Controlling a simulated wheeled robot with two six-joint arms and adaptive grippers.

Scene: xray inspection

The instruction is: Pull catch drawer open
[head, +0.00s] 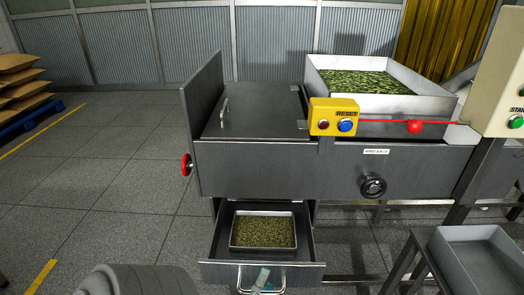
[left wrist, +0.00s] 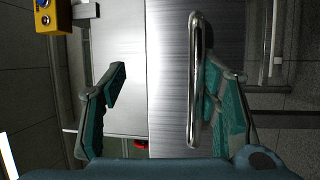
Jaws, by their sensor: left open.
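The catch drawer (head: 305,235) below the grey machine is pulled out. A metal tray of small green-brown grains (head: 263,231) lies inside it. Its bar handle (head: 241,279) is on the front face, and the bar also shows upright in the left wrist view (left wrist: 194,90). My left gripper (head: 262,277) is at the handle, only its teal fingers showing in the head view. In the left wrist view the gripper (left wrist: 165,88) is open, with the bar between its fingers, close beside the right finger. Whether they touch is unclear. My right gripper is not in view.
A hinged lid with a handle (head: 224,112) and a tray of green pods (head: 440,105) are on top of the machine. A yellow button box (head: 334,117) and a black knob (head: 373,186) stick out. A grey bin (head: 480,262) stands at right.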

